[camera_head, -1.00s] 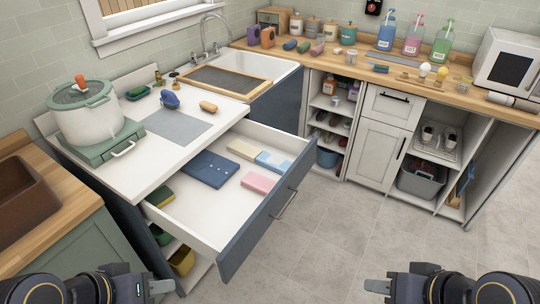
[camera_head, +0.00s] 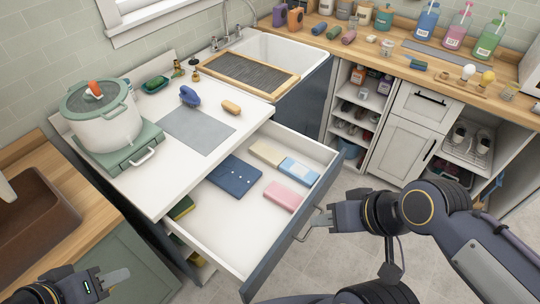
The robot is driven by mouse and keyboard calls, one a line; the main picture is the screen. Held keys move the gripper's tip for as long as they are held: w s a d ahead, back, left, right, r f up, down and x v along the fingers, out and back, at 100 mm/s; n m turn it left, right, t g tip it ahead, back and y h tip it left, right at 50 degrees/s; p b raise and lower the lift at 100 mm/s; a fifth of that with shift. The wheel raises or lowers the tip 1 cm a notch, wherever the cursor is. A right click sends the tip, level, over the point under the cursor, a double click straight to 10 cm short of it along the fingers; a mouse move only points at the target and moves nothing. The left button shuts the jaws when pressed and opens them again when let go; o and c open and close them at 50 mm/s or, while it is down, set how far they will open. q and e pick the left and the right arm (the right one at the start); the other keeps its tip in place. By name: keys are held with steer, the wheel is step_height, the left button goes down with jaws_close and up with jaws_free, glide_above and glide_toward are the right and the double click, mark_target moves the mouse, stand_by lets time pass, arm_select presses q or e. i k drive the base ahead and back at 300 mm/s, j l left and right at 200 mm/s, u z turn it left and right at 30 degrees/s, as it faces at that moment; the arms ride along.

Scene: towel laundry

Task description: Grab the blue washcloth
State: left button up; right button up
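The open drawer (camera_head: 240,258) holds several folded cloths lying flat. A dark blue folded cloth (camera_head: 234,178) with small white dots lies left of the others. A light blue cloth with a pale band (camera_head: 299,171) lies at the back right, beside a beige cloth (camera_head: 266,152) and behind a pink cloth (camera_head: 283,197). My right gripper (camera_head: 321,219) is at the handle on the drawer front, outside the drawer; whether its fingers grip the handle is unclear. My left gripper (camera_head: 118,279) is low at the left, away from the cloths.
The white counter (camera_head: 160,192) overhangs the drawer's left side and bears a pot (camera_head: 103,118), a grey mat (camera_head: 195,133) and a blue item (camera_head: 190,96). The sink (camera_head: 295,55) lies behind. Floor (camera_head: 350,182) is free right of the drawer.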

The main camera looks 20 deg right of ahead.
mark_target(303, 174)
steer(key=i+l+u, duration=0.2)
steer(key=l+u, duration=0.3)
steer(key=l, duration=0.25)
steer(key=l+u, duration=0.5)
steer(key=l, duration=0.25)
steer(key=k+l+u, duration=0.5)
steer(key=l+u, duration=0.15)
steer(key=l, duration=0.15)
